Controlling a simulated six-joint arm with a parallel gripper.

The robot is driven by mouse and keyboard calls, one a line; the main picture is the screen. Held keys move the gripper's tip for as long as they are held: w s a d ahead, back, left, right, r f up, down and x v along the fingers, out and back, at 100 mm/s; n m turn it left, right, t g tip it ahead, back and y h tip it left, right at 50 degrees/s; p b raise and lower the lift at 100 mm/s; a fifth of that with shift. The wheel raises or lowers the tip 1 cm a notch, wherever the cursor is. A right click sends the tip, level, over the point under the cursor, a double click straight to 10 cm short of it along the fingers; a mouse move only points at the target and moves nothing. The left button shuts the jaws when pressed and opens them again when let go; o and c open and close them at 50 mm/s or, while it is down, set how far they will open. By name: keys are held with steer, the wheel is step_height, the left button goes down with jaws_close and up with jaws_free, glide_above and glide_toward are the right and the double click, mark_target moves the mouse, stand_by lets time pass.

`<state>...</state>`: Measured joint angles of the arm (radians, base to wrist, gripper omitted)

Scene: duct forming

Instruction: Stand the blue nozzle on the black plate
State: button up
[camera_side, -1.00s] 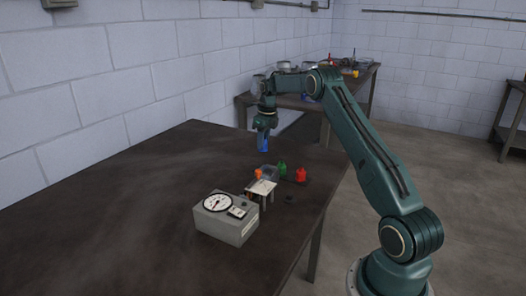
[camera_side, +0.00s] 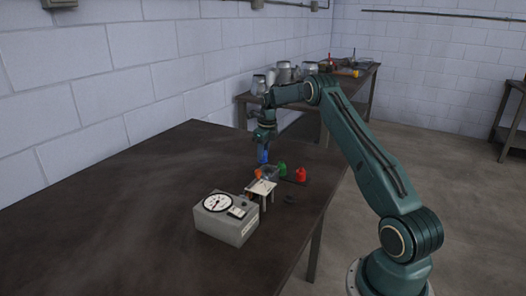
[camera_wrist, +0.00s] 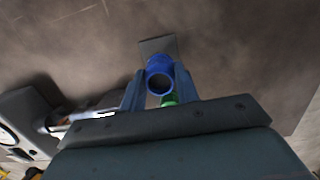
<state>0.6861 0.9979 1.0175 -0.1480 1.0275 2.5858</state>
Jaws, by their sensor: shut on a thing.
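The blue nozzle (camera_side: 263,157) is upright between the fingers of my gripper (camera_side: 264,142), with its lower end close to the black plate (camera_side: 270,172). I cannot tell whether it touches. In the wrist view the fingers of my gripper (camera_wrist: 158,80) are shut on the blue nozzle (camera_wrist: 159,63), whose round open end faces the camera. A dark flat piece, seemingly the black plate (camera_wrist: 157,45), shows beyond it; the nozzle hides part of it.
A green nozzle (camera_side: 282,168), a red one (camera_side: 300,174) and an orange piece (camera_side: 258,174) stand close by. A small white-topped stand (camera_side: 262,187) and a grey dial gauge box (camera_side: 226,218) are nearer the camera. The table's left side is clear.

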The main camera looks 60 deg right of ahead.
steer(key=shift+f, duration=1.6)
steer(key=shift+f, duration=0.2)
steer(key=o, duration=0.9)
steer(key=shift+o, duration=0.2)
steer(key=shift+r, duration=0.15)
steer(key=r, duration=0.4)
steer(key=s+r, duration=0.1)
steer(key=r, duration=0.7)
steer(key=shift+s, duration=0.25)
